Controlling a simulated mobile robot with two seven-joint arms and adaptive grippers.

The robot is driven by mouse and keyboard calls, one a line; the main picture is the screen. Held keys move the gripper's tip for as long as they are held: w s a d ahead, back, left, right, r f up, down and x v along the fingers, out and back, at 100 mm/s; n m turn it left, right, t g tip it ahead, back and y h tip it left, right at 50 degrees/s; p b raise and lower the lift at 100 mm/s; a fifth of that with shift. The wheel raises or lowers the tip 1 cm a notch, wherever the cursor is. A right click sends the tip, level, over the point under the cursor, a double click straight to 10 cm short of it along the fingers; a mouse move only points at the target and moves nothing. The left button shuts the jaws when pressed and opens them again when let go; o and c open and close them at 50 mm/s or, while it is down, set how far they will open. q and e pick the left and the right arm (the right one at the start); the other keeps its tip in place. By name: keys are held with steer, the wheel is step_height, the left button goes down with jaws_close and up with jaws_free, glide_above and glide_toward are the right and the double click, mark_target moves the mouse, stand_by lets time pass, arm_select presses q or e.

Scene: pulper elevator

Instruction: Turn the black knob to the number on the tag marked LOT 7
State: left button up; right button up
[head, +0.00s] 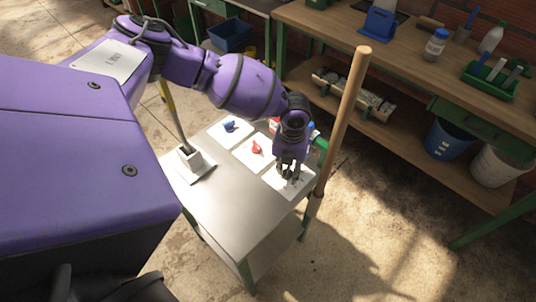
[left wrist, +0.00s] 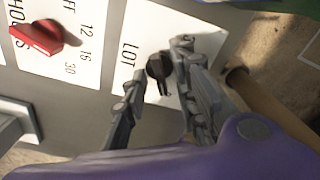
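In the left wrist view, the black knob (left wrist: 158,66) sits on a white plate (left wrist: 170,22) printed with "LOT". Its narrow pointer end is toward the bottom of the picture. My left gripper (left wrist: 159,60) is over this plate with its fingers apart, one on each side of the knob; I cannot tell whether either touches it. In the head view, my left gripper (head: 290,172) comes down over the nearest-right plate (head: 288,188) and hides the knob. No number marked LOT 7 is legible. My right gripper is not in view.
The red knob (head: 256,149) and blue knob (head: 230,126) sit on neighbouring white plates on the grey cart top (head: 240,195). A wooden pole (head: 342,120) stands close to the right of my left gripper. A bracket (head: 190,157) rises at the cart's left.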

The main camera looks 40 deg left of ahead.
arm_select(q)
steer(key=shift+s, duration=0.15)
jaws_close()
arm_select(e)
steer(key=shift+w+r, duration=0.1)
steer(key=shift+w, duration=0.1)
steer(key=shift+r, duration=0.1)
arm_select(q)
steer(key=shift+r+n+p, duration=0.1)
steer(key=shift+n+p, duration=0.2)
steer(key=shift+n, duration=0.3)
steer(key=shift+w+n+p, duration=0.25)
steer(key=shift+n+p, duration=0.1)
steer(key=shift+n, duration=0.75)
steer(key=shift+d+n, duration=0.1)
steer(key=shift+n, duration=0.7)
steer(key=shift+w+n+p, duration=0.15)
steer(key=shift+n+p, duration=0.45)
steer(key=shift+n, duration=0.8)
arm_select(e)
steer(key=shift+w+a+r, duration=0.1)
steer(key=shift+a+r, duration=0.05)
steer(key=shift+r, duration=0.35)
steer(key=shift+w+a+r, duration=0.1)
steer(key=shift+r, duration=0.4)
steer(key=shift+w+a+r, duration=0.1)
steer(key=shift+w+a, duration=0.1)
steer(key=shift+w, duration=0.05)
